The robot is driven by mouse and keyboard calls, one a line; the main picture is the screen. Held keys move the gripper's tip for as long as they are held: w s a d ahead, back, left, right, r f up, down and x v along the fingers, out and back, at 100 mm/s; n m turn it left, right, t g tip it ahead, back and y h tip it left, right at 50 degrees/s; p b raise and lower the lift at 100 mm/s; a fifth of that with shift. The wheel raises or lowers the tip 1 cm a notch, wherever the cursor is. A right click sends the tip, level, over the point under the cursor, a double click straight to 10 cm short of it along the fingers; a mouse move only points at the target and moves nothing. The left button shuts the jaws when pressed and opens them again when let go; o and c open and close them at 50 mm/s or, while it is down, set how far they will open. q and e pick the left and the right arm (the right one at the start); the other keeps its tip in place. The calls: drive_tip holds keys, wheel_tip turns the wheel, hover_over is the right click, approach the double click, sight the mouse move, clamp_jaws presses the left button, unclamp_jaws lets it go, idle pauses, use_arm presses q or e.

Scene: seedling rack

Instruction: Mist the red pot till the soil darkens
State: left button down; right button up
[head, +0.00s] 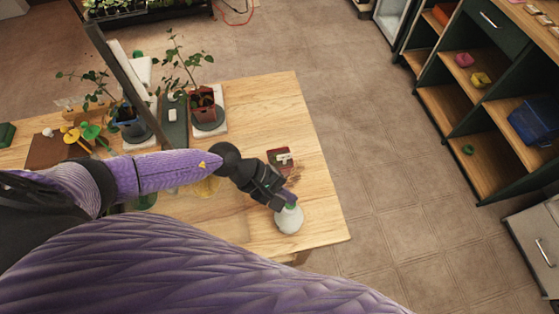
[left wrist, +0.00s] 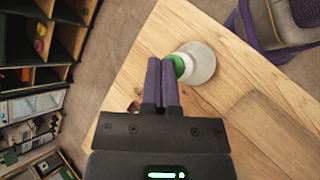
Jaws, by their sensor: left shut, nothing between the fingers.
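The red pot (head: 203,106) stands upright near the table's far edge with a leafy plant in it, on a dark round base; its soil is too small to judge. A pale, round-bodied bottle (head: 289,219) with a green neck stands near the table's right front edge; it also shows in the left wrist view (left wrist: 202,64). My left gripper (head: 288,200) is right at the bottle's green top. In the left wrist view its purple fingers (left wrist: 162,62) are shut together beside the green neck, with nothing between them. My right gripper is not in view.
A blue pot (head: 127,114) with a plant stands left of the red pot, behind a dark upright post (head: 125,80). A dark red item (head: 280,157) lies behind my left gripper. Yellow and green pieces (head: 75,140) lie at left. Shelves (head: 475,100) stand beyond open floor.

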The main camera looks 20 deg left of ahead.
use_arm(q)
drive_tip(key=shift+r+p, duration=0.4)
drive_tip(key=shift+r, duration=0.05)
wheel_tip(320, 180, up, 5)
drive_tip(key=p, duration=0.4)
drive_tip(key=shift+r, duration=0.2)
drive_tip(key=shift+f, duration=0.15)
